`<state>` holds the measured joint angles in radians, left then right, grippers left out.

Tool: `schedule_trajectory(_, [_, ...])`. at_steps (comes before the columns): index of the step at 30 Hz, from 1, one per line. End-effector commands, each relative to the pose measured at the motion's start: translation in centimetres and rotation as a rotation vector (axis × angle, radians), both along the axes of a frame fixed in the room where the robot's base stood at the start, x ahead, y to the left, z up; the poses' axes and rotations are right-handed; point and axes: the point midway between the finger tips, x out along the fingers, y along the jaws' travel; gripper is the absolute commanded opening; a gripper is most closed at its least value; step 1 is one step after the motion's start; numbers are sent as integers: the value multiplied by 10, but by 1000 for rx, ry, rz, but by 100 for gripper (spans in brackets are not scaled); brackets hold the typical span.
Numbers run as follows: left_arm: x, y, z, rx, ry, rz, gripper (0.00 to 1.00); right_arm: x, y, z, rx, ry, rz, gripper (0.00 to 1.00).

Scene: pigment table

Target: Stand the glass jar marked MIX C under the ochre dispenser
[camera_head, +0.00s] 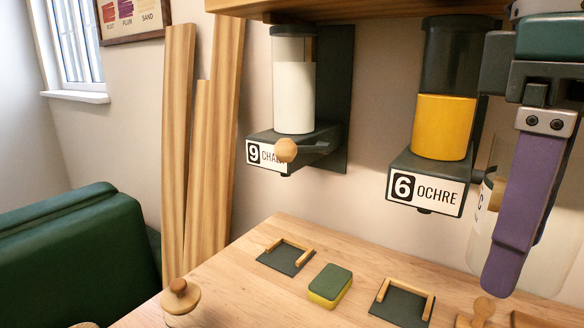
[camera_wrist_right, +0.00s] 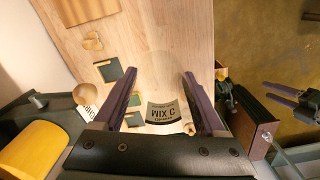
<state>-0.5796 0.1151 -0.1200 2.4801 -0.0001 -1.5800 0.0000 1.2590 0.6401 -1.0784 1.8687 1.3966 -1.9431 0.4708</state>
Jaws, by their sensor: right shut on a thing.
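The clear glass jar (camera_head: 552,250) is held at the right edge of the head view, partly behind a purple finger. Its MIX C label (camera_wrist_right: 163,111) shows between the fingers in the right wrist view. My right gripper (camera_head: 507,262) is shut on the jar, which looks upright above the table. The ochre dispenser (camera_head: 443,125), marked 6 OCHRE, is on the wall just left of the jar. A dark pad with wooden guides (camera_head: 402,303) lies on the table below it, empty. My left gripper (camera_wrist_right: 287,97) shows at the right of the wrist view, empty, its fingers apart.
The chalk dispenser (camera_head: 294,85) hangs further left, with another guided pad (camera_head: 286,254) below. A green and yellow sponge (camera_head: 330,284) lies between the pads. A wooden knobbed piece (camera_head: 482,309) stands right of the ochre pad. Another knobbed piece (camera_head: 180,300) is near the left edge.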

Motion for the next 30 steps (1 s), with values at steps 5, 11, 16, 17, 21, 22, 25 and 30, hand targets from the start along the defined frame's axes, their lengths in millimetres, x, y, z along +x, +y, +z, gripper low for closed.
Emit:
schedule_trajectory(5, [0,0,4,-1,0,1,50,1,-13,23,11,-8,-388,3])
schedule_trajectory(11, [-1,0,24,-1,3,1,50,-2,-20,55,23,-4,-671,3])
schedule_trajectory(16, [0,0,67,0,1,0,50,-7,-20,95,22,-5,-665,3])
schedule_trajectory(17, [0,0,76,1,1,-1,50,-8,-20,103,23,-4,-665,3])
schedule_trajectory(21, [0,1,121,5,0,-4,50,-14,-20,146,23,-4,-663,3])
schedule_trajectory(22, [0,1,132,5,0,-4,50,-16,-20,156,23,-4,-663,3])
schedule_trajectory(25, [0,2,167,8,0,-5,50,-21,-20,189,23,-4,-664,3])
schedule_trajectory(30, [0,2,225,9,0,-5,50,-30,-19,244,22,-5,-663,3])
